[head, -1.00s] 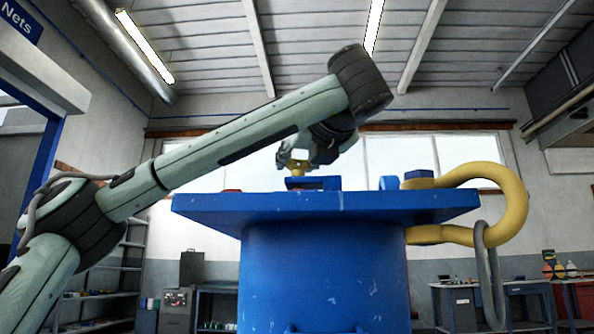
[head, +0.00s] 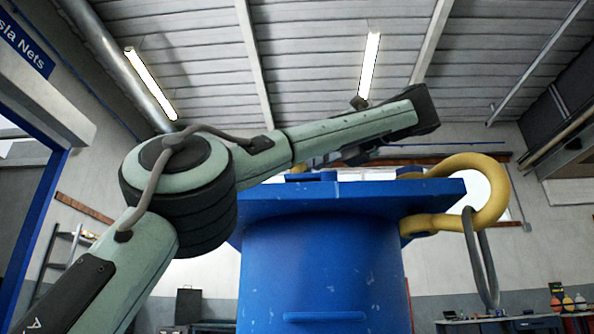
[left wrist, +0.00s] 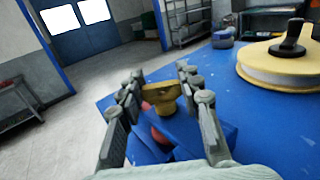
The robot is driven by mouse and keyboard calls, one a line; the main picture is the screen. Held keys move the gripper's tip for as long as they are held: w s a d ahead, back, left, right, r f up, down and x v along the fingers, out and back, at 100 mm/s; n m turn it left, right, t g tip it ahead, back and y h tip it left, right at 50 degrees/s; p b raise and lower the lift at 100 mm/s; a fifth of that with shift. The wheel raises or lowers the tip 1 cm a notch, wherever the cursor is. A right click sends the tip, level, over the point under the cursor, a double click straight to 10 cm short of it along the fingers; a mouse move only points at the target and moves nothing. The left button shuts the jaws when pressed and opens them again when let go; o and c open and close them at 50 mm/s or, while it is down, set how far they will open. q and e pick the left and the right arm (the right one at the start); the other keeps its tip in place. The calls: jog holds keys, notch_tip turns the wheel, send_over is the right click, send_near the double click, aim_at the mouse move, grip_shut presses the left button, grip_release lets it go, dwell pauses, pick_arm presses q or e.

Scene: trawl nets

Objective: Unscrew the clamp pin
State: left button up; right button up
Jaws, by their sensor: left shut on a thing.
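The clamp pin (left wrist: 162,97) has a yellow, winged head in the left wrist view and stands above a blue clamp block (left wrist: 190,135) with red parts beside it. My left gripper (left wrist: 159,82) has one finger on each side of the yellow head and is shut on it. In the head view a small yellow piece (head: 298,177) shows above the blue plate (head: 350,197), mostly behind my left forearm. My right gripper is in neither view.
A yellow shackle (head: 485,170) with a grey ring (head: 482,255) hangs at the plate's right edge. In the left wrist view a yellow-rimmed round part (left wrist: 280,62) sits on the plate at the right. Shelves (left wrist: 188,20) and open floor lie beyond.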

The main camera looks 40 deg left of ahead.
pick_arm(q)
jog(key=n+g+p, duration=0.1)
jog(key=n+g, duration=0.2)
jog(key=g, duration=0.2)
jog(key=shift+w+f+p, duration=0.1)
jog(key=shift+w+p, duration=0.05)
jog(key=shift+p, duration=0.25)
jog(key=shift+n+g+h+p, duration=0.3)
jog(key=shift+n+g+p, duration=0.25)
jog(key=shift+g, duration=0.35)
jog(key=shift+f, duration=0.15)
jog(key=o, duration=1)
jog(key=shift+o, duration=0.9)
jog(key=shift+n, duration=0.25)
